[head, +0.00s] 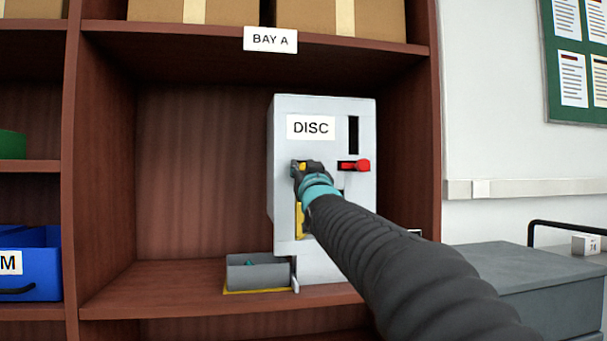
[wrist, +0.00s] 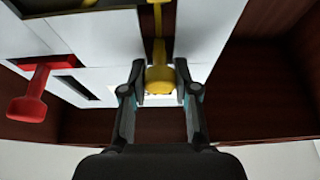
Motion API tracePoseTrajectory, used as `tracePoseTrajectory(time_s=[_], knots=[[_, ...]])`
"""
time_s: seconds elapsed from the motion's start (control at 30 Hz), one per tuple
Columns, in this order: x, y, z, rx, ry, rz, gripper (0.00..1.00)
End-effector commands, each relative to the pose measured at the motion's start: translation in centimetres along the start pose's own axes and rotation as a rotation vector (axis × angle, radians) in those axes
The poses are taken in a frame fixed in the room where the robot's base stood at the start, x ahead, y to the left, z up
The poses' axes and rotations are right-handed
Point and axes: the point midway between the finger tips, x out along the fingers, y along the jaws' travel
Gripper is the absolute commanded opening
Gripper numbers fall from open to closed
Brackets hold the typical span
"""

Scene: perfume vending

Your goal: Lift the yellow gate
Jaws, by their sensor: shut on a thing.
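The yellow gate (head: 299,220) shows as a yellow strip on the front of the white DISC machine (head: 287,130), partly hidden behind my arm. In the wrist view its yellow knob (wrist: 160,80) sits between my two fingers. My gripper (wrist: 160,88) is shut on this knob, one finger on each side. In the head view my gripper (head: 306,170) is at the machine's front, left of the red lever, and covers most of the knob. How far the gate stands raised is hard to tell.
A red lever (head: 362,165) sticks out right of my gripper; it also shows in the wrist view (wrist: 28,107). A grey tray (head: 258,274) stands at the machine's lower left. Shelf walls (head: 105,150) enclose the bay, with free room left of the machine.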

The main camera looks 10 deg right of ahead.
Motion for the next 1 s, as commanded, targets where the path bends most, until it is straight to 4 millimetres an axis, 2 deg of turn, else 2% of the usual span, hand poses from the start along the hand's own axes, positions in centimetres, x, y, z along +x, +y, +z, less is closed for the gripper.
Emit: tracePoseTrajectory(time_s=[0.07, 0.1, 0.2, 0.47, 0.63, 0.77, 1.0], knots=[[0.0, 0.0, 0.0, 0.0, 0.0, 0.0, 0.0], [0.0, 0.0, 0.1, 0.0, 0.0, 0.0, 0.32], [0.0, 0.0, 0.1, 0.0, 0.0, 0.0, 0.54], [0.0, 0.0, 0.1, 0.0, 0.0, 0.0, 0.54], [-0.8, 0.0, 0.0, 0.0, 0.0, 0.0, 0.54], [-2.5, 0.0, -0.1, 0.0, 0.001, 0.0, 0.54], [-6.9, 0.0, -0.1, 0.0, 0.001, 0.0, 0.54]])
